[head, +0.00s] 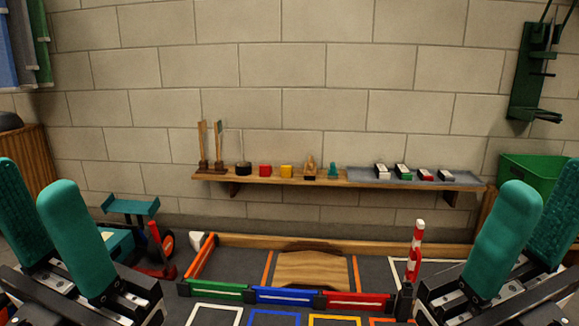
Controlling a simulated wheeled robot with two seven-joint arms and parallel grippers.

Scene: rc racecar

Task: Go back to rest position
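My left gripper (50,228) is at the lower left, its two teal fingers upright and spread apart with nothing between them. My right gripper (525,228) is at the lower right, its teal fingers also spread apart and empty. Both grippers are in front of the track table, and their arms behind the fingers are mostly out of the picture.
A wooden shelf (340,180) on the block wall holds small blocks and several little cars. Below is a track with a wooden ramp (310,270), coloured barriers and a red-white post (416,245). A teal car (130,235) stands beside my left gripper. A green bin (530,172) is at right.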

